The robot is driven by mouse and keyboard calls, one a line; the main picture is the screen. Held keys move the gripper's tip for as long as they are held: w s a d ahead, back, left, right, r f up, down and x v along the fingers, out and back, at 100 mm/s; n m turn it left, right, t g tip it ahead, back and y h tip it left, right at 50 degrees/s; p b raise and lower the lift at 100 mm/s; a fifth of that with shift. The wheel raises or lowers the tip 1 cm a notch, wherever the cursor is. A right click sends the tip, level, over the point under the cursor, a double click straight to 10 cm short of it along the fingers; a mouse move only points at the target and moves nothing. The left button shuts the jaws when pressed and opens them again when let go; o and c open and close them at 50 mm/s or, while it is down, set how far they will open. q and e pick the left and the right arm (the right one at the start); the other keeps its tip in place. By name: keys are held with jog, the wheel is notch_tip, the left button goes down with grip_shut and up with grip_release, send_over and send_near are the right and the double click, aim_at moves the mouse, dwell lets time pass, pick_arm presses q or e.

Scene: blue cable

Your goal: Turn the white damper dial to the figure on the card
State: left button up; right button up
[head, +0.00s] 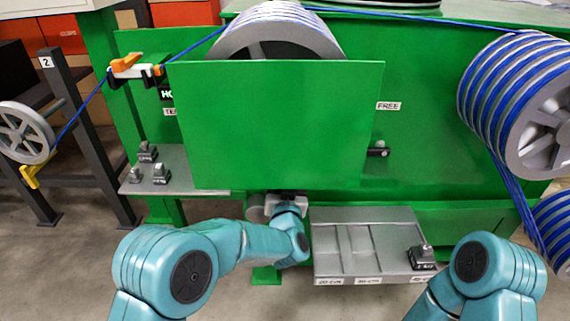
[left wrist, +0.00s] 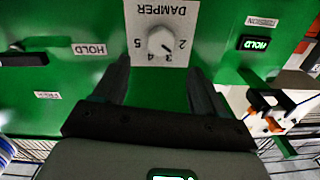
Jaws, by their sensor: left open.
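The white damper dial (left wrist: 160,42) is in the left wrist view, on a white plate (left wrist: 180,10) marked DAMPER with figures around it. The picture is upside down there. Its dark mark points to the lower right, toward the 2 and 3 side; the exact setting is hard to tell. My left gripper (left wrist: 160,67) is open, its fingers apart on either side of the dial's plate, with nothing between them. In the head view my left gripper (head: 289,197) is below the green panel, partly hidden. A white card (head: 46,62) reading 2 is on the dark post. My right gripper is out of view.
A green panel (head: 275,125) stands above my left gripper. Blue cable wraps the reels (head: 545,110). A lit HOLD display (left wrist: 255,44) is beside the dial.

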pick_arm(q)
jog(key=w, duration=0.7)
jog(key=shift+w+a+b, duration=0.2)
jog(key=shift+w+b, duration=0.1)
jog(key=shift+w, duration=0.1)
jog(key=shift+f, duration=0.1)
jog(key=c, duration=1.1)
